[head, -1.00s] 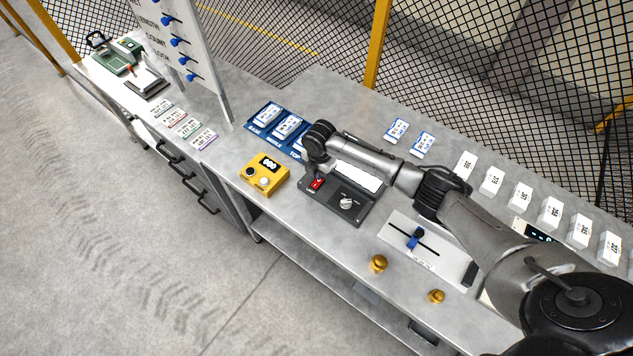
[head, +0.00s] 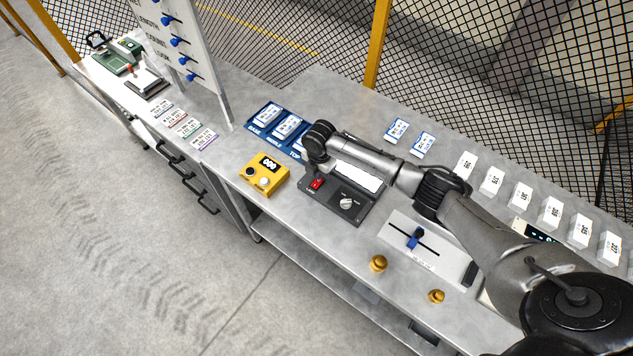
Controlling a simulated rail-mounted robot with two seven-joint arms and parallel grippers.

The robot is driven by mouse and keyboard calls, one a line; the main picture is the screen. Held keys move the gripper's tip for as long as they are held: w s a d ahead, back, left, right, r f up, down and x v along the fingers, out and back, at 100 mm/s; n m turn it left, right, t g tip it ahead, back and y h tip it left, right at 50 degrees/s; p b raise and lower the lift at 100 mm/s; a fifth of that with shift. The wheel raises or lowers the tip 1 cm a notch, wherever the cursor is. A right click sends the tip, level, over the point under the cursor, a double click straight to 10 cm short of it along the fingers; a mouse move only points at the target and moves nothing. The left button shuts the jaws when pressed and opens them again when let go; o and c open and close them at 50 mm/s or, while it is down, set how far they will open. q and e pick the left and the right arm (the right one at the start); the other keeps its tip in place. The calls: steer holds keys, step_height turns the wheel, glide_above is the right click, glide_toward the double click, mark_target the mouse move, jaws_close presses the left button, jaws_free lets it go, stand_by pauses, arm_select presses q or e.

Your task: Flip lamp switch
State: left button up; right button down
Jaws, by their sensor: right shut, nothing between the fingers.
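The dark control box (head: 331,207) sits on the bench in the middle of the head view. It carries a red switch (head: 316,184) at its left, a silver knob (head: 346,203) and a bright white panel (head: 358,177). My right arm reaches in from the right, over the back of the box. My right gripper (head: 314,172) points down just behind and above the red switch, shut and empty. Its fingertips are small and partly hidden, so I cannot tell whether they touch the switch. My left gripper is not in view.
A yellow box (head: 265,175) with a display and buttons stands left of the control box. A plate with a blue slider (head: 415,238) and brass knobs (head: 378,263) lie to the right. Blue trays with cards (head: 268,115) are behind. A mesh fence runs along the back.

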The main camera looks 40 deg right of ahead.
steer(key=shift+f, duration=0.35)
stand_by(0.4)
steer(key=shift+f+b, duration=0.5)
steer(key=shift+f, duration=0.05)
steer(key=shift+f+b, duration=0.35)
steer(key=shift+f, duration=0.25)
stand_by(0.5)
steer(key=shift+r, duration=0.1)
step_height(320, 180, up, 2)
steer(key=shift+r+p, duration=0.15)
steer(key=shift+p, duration=1.1)
step_height(320, 180, up, 5)
steer(key=p, duration=0.4)
steer(key=shift+f+p, duration=0.2)
steer(key=shift+p, duration=0.15)
